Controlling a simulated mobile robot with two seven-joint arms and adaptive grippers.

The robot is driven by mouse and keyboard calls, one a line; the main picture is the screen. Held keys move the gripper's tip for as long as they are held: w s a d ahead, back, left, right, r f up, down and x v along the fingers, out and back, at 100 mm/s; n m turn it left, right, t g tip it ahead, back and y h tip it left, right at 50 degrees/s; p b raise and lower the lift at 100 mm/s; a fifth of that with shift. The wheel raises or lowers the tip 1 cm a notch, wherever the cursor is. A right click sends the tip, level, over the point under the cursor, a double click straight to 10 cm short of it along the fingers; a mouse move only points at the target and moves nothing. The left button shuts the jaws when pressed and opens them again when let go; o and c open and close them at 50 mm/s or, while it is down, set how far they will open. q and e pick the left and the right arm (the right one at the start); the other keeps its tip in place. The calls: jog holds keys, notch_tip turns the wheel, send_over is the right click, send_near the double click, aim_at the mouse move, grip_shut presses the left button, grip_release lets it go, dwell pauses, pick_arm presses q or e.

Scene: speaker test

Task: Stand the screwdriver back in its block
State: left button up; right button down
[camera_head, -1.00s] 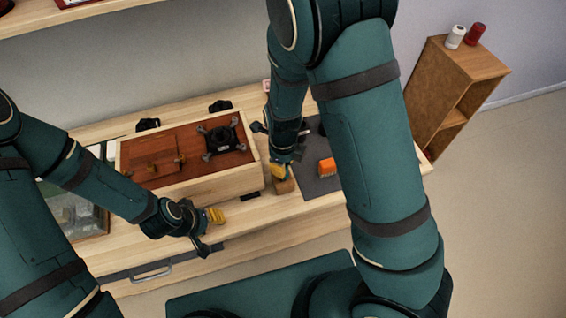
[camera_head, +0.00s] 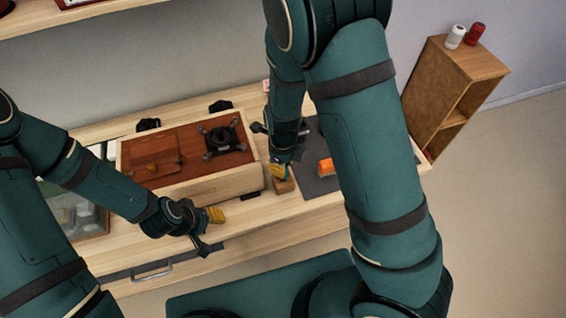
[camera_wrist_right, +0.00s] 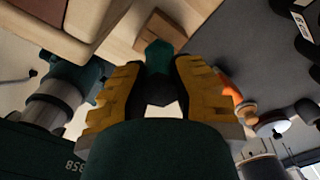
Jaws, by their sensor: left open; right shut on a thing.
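My right gripper (camera_head: 278,172) is at the small wooden block (camera_head: 284,187) on the table. In the right wrist view my right gripper (camera_wrist_right: 158,88) is shut on the screwdriver (camera_wrist_right: 158,56), a green and dark piece between its yellow fingers. The wooden block (camera_wrist_right: 152,30) lies just beyond the green piece in that view. The screwdriver's tip is hidden, so I cannot tell whether it is in the block. My left gripper (camera_head: 211,230) is open and empty, over the table's front side, left of the block.
A wooden box with a red-brown top (camera_head: 195,185) stands left of the block, bearing a black four-armed piece (camera_head: 221,138). A grey mat (camera_head: 318,186) with an orange brush (camera_head: 325,165) lies right of the block, partly behind my right arm. A glass-topped case (camera_head: 80,215) is at left.

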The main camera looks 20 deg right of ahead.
pick_arm(q)
jog(key=shift+f+b, duration=0.5)
jog(key=shift+b, duration=0.05)
pick_arm(e)
jog(key=shift+f, duration=0.9)
dwell(0.4)
jog(key=c, duration=0.9)
grip_release()
jog(key=shift+r, duration=0.1)
notch_tip(320, 180, up, 12)
jog(key=shift+f, duration=0.1)
